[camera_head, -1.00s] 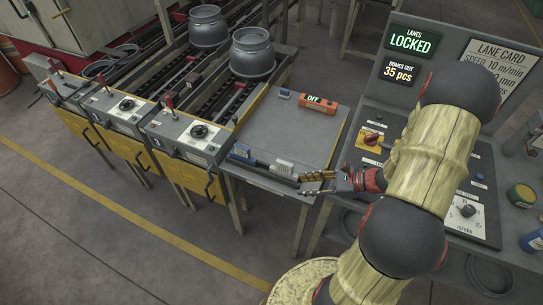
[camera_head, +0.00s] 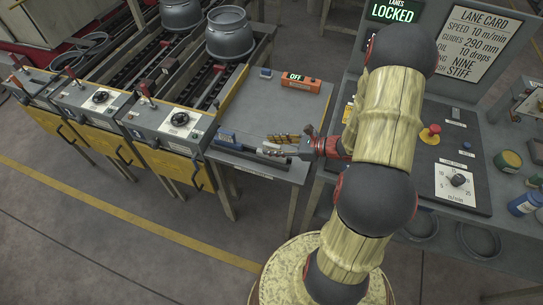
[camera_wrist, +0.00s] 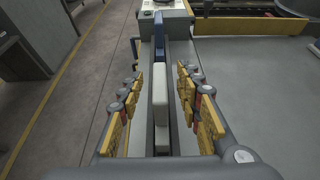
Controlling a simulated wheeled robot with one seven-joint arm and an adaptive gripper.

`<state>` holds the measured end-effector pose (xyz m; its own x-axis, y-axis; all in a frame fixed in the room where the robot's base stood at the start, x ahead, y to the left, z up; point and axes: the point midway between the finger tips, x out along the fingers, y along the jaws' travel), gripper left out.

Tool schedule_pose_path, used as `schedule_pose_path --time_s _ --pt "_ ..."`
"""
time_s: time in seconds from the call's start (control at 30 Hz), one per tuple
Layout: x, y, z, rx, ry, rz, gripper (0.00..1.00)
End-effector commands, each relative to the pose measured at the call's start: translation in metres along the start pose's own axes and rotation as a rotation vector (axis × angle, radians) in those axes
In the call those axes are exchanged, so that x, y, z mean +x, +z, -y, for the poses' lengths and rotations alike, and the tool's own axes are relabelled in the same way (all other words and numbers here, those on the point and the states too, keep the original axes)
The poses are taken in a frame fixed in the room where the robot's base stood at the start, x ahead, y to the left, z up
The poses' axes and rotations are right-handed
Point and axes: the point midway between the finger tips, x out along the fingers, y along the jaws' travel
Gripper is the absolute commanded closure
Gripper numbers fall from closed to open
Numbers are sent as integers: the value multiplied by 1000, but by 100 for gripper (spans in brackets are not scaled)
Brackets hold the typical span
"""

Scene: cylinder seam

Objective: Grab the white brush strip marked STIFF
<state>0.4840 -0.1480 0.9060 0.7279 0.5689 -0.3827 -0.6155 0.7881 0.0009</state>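A white strip (camera_wrist: 160,97) lies lengthwise in a narrow dark grey holder (camera_wrist: 162,140), with a dark blue strip (camera_wrist: 158,33) in line beyond it. I cannot read any marking on the white strip. In the head view, the white strip (camera_head: 270,148) is partly hidden by my gripper, and the blue strip (camera_head: 226,136) lies to its left, near the table's front edge. My gripper (camera_wrist: 158,100) is open. Its yellow-padded fingers stand on both sides of the white strip, with gaps between them and it. My gripper also shows in the head view (camera_head: 275,143).
The grey table (camera_head: 262,105) has free room behind the holder. An orange box reading OFF (camera_head: 301,82) and a small blue block (camera_head: 265,72) stand at its back. The control panel (camera_head: 450,165) is at the right. A lane card (camera_head: 473,45) reads "NINE STIFF".

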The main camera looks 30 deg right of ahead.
Motion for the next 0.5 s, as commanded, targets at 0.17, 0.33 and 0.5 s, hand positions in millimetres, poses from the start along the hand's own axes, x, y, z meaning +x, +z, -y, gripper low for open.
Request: schedule_pose_path --time_s 0.17,0.33,0.5 --pt "7 0 0 0 0 0 65" --pt "7 0 0 0 -1 0 66" --pt "7 0 0 0 -1 -1 75"
